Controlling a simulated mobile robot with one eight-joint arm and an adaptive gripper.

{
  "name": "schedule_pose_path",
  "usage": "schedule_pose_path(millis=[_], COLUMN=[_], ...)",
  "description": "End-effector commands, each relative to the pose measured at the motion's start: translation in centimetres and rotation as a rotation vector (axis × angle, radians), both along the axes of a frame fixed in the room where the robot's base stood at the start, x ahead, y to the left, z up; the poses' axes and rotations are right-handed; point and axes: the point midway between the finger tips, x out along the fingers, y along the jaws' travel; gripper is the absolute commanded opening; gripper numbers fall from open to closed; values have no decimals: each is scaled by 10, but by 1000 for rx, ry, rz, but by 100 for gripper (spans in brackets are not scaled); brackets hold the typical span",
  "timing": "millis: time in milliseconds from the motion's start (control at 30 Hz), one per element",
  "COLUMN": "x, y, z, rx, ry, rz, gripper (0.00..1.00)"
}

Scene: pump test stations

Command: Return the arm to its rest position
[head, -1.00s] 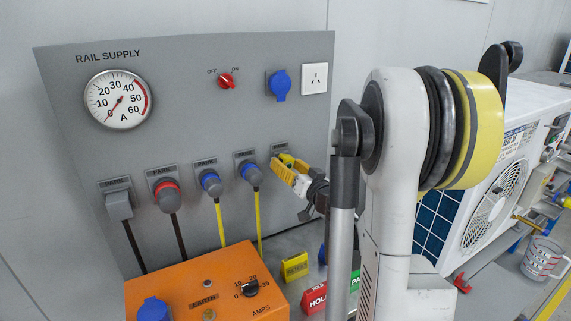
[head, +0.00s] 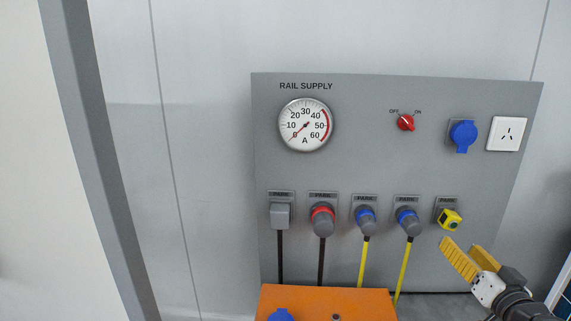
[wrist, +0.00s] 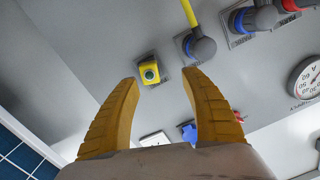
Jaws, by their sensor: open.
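My gripper (head: 464,252) has yellow ribbed fingers and is at the lower right of the head view. It points up and left at the panel, just below the yellow plug piece in the rightmost PARK socket. In the wrist view my gripper (wrist: 168,88) is open, with nothing between its fingers. The yellow piece (head: 450,219) sits in that socket, apart from the fingers. It also shows in the wrist view (wrist: 149,73), ahead of the gap between the fingertips.
The grey RAIL SUPPLY panel (head: 370,160) carries a gauge (head: 305,125), a red switch (head: 405,122), a blue socket (head: 463,135) and a white outlet (head: 506,134). Several parked plugs with cables hang in a row. An orange box (head: 360,302) stands below. Bare wall is at left.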

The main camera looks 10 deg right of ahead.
Motion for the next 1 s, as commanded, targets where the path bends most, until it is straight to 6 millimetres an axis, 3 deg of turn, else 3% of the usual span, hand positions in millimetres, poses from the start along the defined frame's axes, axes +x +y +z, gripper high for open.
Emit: schedule_pose_path(millis=[100, 200, 300, 433, 533, 700, 1000], x=[22, 27, 11, -31, -63, -99, -107], y=[69, 147, 213, 271, 292, 299, 297], z=[-7, -21, -37, -53, -60, -61, -60], rx=[27, 45, 35, -21, -82, -169, -193], ry=[125, 296, 479, 693, 808, 902, 920], rz=[136, 269, 360, 406, 395, 349, 328], gripper=[54, 54, 54, 54, 54, 54, 54])
